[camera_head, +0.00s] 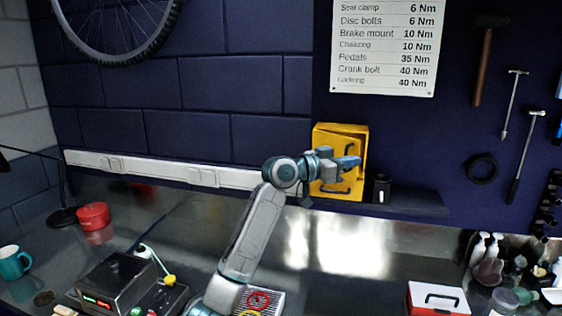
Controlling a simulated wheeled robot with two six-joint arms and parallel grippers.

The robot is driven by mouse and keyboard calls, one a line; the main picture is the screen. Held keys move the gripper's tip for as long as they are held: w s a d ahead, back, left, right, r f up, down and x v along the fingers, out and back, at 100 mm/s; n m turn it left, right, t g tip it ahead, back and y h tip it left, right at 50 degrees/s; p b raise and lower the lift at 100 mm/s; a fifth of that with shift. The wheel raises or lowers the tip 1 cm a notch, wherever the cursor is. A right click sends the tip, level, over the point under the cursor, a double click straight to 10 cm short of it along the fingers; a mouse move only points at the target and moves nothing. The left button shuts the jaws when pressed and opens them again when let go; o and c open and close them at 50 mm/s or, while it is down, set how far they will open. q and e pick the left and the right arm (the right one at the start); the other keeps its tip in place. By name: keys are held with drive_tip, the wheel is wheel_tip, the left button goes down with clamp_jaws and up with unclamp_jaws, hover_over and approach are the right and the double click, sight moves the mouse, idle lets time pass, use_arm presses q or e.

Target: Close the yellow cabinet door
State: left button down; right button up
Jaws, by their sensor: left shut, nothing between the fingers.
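The small yellow cabinet (361,136) is mounted on the dark blue wall, just above a narrow dark shelf. Its front is partly hidden by my left gripper (357,162), and a dark curved handle shows low on the yellow front. I cannot tell for sure how far the door stands open. My left arm reaches up from the bottom of the view. Its gripper is shut and empty, in front of the cabinet and pointing right. I cannot tell whether it touches the door. My right gripper is not in view.
A black canister (381,188) stands on the shelf (425,202) right of the cabinet. A white power strip (150,169) runs along the wall to the left. A red tin (92,216), teal mug (13,262), scale and bottles stand on the shiny bench. Tools hang at right.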

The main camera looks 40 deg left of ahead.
use_arm(q)
drive_tip(key=w, duration=0.2)
drive_tip(key=w+d+b, duration=0.1)
drive_tip(key=w, duration=0.2)
drive_tip(key=shift+w+d, duration=0.25)
drive_tip(key=shift+w, duration=0.15)
drive_tip(key=shift+w+b, duration=0.25)
drive_tip(key=shift+b, duration=0.1)
idle(1.2)
idle(0.6)
